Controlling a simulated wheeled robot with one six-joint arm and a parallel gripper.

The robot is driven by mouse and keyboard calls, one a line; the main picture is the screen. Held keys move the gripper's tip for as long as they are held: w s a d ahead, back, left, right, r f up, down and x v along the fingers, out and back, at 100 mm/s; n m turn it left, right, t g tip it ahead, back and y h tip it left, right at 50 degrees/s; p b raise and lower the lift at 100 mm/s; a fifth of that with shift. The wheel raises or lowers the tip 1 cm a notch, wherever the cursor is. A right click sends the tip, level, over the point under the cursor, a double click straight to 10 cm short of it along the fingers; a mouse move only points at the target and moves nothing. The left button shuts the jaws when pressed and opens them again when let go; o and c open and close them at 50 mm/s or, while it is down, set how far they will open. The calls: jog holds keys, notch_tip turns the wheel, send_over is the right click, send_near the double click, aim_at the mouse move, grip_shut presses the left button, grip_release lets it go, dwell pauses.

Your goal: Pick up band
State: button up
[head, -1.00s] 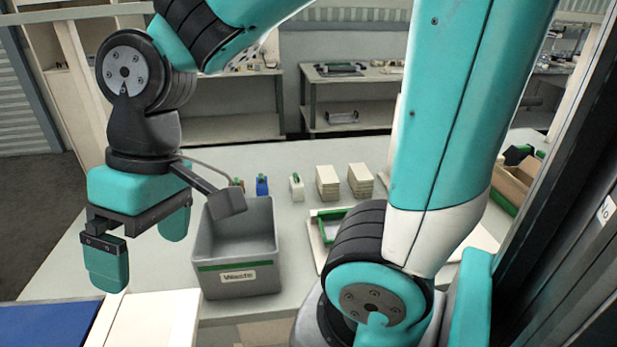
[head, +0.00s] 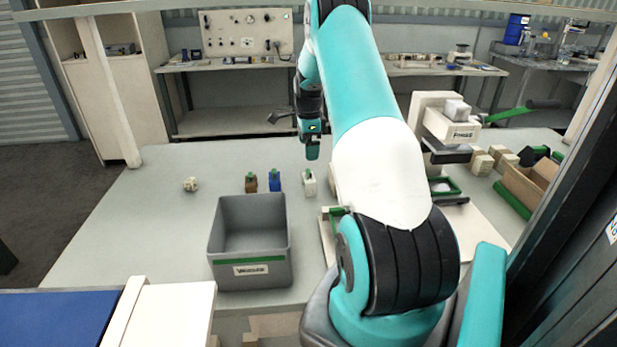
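No item in view can be told for certain as the band. A small crumpled beige piece (head: 190,184) lies on the table left of the bottles; I cannot tell whether it is the band. My gripper (head: 312,150) points down over the back of the table, above and just behind a small white bottle (head: 309,183). It is seen edge-on, with one teal finger showing, so its opening is unclear. I see nothing hanging from it. My arm hides part of the table's middle.
A grey bin labelled Waste (head: 250,278) stands at the table's front. Brown (head: 251,182) and blue (head: 274,180) bottles stand behind it. At right are a press-like device (head: 460,128), small beige blocks (head: 483,164) and a cardboard box (head: 530,180). The table's left (head: 130,230) is clear.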

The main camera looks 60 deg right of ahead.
aim_at(309, 179)
notch_tip(309, 179, down, 7)
jog(key=shift+p, duration=0.9)
jog(key=shift+a+f+p, duration=0.1)
jog(key=shift+f+p, duration=0.45)
jog(key=shift+f, duration=0.05)
jog(key=shift+f+p, duration=0.85)
jog(key=shift+f, duration=1.25)
jog(key=shift+c, duration=0.5)
jog(key=c, duration=0.7)
